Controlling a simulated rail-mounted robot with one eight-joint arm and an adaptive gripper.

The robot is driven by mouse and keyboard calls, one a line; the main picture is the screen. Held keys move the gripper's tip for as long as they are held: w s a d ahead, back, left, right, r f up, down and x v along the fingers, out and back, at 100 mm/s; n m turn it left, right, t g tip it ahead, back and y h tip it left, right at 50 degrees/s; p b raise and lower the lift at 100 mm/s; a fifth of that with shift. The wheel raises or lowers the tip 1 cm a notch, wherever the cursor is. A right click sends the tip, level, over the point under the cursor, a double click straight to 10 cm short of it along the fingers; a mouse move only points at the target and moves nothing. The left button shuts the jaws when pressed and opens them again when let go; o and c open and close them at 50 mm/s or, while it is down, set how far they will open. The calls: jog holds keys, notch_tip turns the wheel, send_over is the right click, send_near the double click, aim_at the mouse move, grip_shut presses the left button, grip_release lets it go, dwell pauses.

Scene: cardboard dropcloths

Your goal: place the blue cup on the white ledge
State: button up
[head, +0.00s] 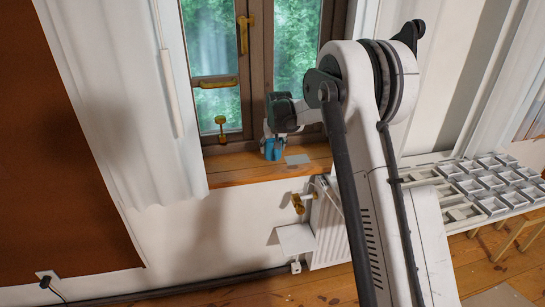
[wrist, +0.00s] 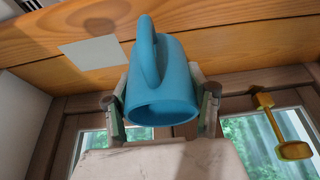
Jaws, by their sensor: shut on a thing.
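A blue cup (head: 273,149) is at the wooden window sill in the head view. It also shows in the wrist view (wrist: 165,85), its open mouth facing the camera and its handle toward the top left. My gripper (wrist: 161,108) is shut on the cup, one finger on each side of its body. In the head view my gripper (head: 271,138) is above the sill, partly hidden by my arm. I cannot tell if the cup touches the sill. A small white ledge (head: 295,239) juts from the wall below the sill, beside the radiator; nothing is seen on it.
A flat pale square (head: 298,159) lies on the sill (head: 235,174) right of the cup. The window (head: 220,110) with brass handles is close behind. A white curtain (head: 130,110) hangs to the left. A brass valve (head: 298,203) sits just above the ledge, by the radiator (head: 328,230).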

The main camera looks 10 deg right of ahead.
aim_at(273, 155)
jog(key=shift+w+f, duration=0.2)
jog(key=shift+f, duration=1.9)
jog(key=shift+b, duration=0.3)
jog(key=shift+f, duration=0.2)
jog(key=o, duration=1.2)
